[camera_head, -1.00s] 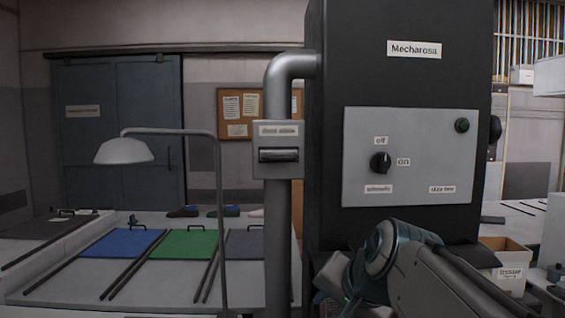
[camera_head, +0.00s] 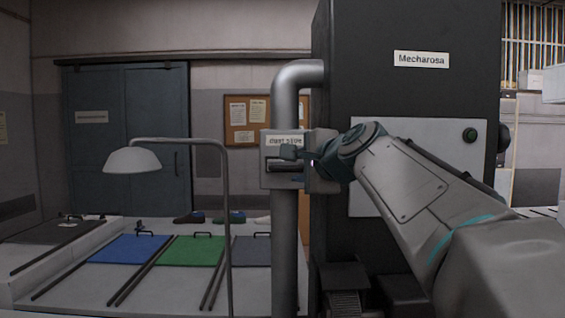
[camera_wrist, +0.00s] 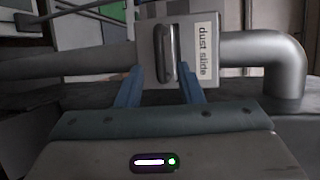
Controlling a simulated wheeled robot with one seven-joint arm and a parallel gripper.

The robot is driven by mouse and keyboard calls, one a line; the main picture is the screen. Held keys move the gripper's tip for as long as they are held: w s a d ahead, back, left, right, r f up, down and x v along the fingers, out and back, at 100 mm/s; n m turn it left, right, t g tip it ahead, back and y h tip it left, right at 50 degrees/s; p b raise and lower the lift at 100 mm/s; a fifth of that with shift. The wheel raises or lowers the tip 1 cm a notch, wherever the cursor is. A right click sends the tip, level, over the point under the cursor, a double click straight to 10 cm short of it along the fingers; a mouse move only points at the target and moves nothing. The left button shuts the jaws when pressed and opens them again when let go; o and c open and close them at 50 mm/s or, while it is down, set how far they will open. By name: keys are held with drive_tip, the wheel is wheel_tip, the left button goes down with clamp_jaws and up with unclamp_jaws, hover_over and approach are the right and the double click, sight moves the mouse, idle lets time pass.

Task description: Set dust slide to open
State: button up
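The dust slide is a grey plate (camera_head: 267,179) on the vertical metal pipe, with a label reading "dust slide" and a horizontal bar handle (camera_head: 274,166). In the wrist view the plate (camera_wrist: 204,84) appears turned, and its metal handle (camera_wrist: 165,53) lies ahead of and between my fingertips. My gripper (camera_wrist: 161,75) is open, its two blue fingers spread either side of the handle, with gaps visible. In the head view my gripper (camera_head: 294,166) is at the plate and covers its right side; contact cannot be told there.
A lamp (camera_head: 132,160) stands left. A table with blue (camera_head: 127,248) and green (camera_head: 192,251) panels lies behind.

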sight(289, 168)
drive_tip(key=p+x, duration=0.2)
drive_tip(key=x, duration=0.4)
drive_tip(key=shift+w+a, duration=0.1)
drive_tip(key=shift+w, duration=0.05)
drive_tip(key=shift+f, duration=0.1)
clamp_jaws()
